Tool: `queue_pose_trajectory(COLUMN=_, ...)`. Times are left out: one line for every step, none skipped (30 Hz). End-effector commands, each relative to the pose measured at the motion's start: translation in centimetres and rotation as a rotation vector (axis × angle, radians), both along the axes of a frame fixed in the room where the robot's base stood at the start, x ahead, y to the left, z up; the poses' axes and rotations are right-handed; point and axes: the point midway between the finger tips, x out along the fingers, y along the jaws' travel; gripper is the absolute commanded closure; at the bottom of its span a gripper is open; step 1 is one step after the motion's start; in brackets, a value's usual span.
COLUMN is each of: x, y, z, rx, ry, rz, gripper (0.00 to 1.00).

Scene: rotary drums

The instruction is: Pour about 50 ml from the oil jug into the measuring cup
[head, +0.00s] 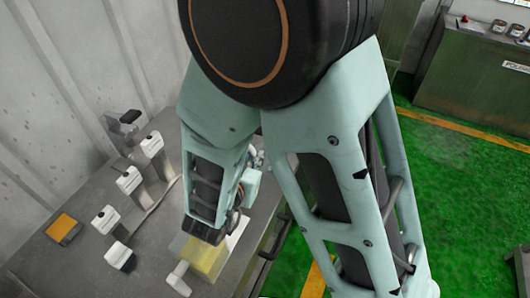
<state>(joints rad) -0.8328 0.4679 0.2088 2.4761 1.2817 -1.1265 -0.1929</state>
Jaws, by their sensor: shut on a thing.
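A pale yellow, see-through, box-like thing (205,259) that looks like the oil jug is at the front of the metal table, just below the end of my arm. A white T-shaped piece (180,279) is at its lower left; I cannot tell if they are joined. My gripper (236,221) shows only as dark parts beside the yellow thing. It is shut on what appears to be the jug, but its fingertips are mostly hidden by my arm. I cannot make out the measuring cup.
Several white-topped devices, one here (129,181), stand in a row on the left of the metal table (60,279). A flat orange-topped box (63,228) lies by the wall. A steel cabinet (470,85) stands at the back right, beyond open green floor (440,170).

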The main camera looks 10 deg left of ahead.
Motion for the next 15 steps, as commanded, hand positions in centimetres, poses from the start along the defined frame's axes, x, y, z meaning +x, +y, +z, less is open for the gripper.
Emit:
queue_pose_trajectory(x=0.2, y=-0.2, z=-0.2, rx=0.019, ry=0.013, rz=-0.005, gripper=1.0)
queue_pose_trajectory(x=0.3, y=-0.3, z=-0.4, rx=0.03, ry=0.024, rz=-0.006, gripper=1.0)
queue_pose_trajectory(x=0.5, y=-0.4, z=-0.7, rx=0.046, ry=0.04, rz=-0.005, gripper=1.0)
queue_pose_trajectory(x=0.5, y=-0.5, z=-1.0, rx=0.059, ry=0.054, rz=-0.006, gripper=1.0)
queue_pose_trajectory(x=0.6, y=-0.6, z=-1.3, rx=0.073, ry=0.069, rz=-0.006, gripper=1.0)
queue_pose_trajectory(x=0.8, y=-0.8, z=-3.2, rx=0.09, ry=0.088, rz=-0.006, gripper=1.0)
queue_pose_trajectory(x=0.9, y=-0.9, z=-4.0, rx=0.104, ry=0.102, rz=-0.006, gripper=1.0)
queue_pose_trajectory(x=1.0, y=-1.0, z=-4.7, rx=0.117, ry=0.116, rz=-0.006, gripper=1.0)
queue_pose_trajectory(x=1.1, y=-1.1, z=-5.6, rx=0.136, ry=0.135, rz=-0.007, gripper=1.0)
queue_pose_trajectory(x=1.2, y=-1.2, z=-6.3, rx=0.15, ry=0.148, rz=-0.006, gripper=1.0)
queue_pose_trajectory(x=1.4, y=-1.3, z=-6.9, rx=0.164, ry=0.162, rz=-0.006, gripper=1.0)
queue_pose_trajectory(x=1.5, y=-1.4, z=-7.8, rx=0.182, ry=0.18, rz=-0.007, gripper=1.0)
queue_pose_trajectory(x=1.6, y=-1.6, z=-7.9, rx=0.196, ry=0.193, rz=-0.006, gripper=1.0)
queue_pose_trajectory(x=1.8, y=-1.6, z=-6.9, rx=0.211, ry=0.205, rz=-0.006, gripper=1.0)
queue_pose_trajectory(x=1.9, y=-1.8, z=-6.5, rx=0.23, ry=0.223, rz=-0.007, gripper=1.0)
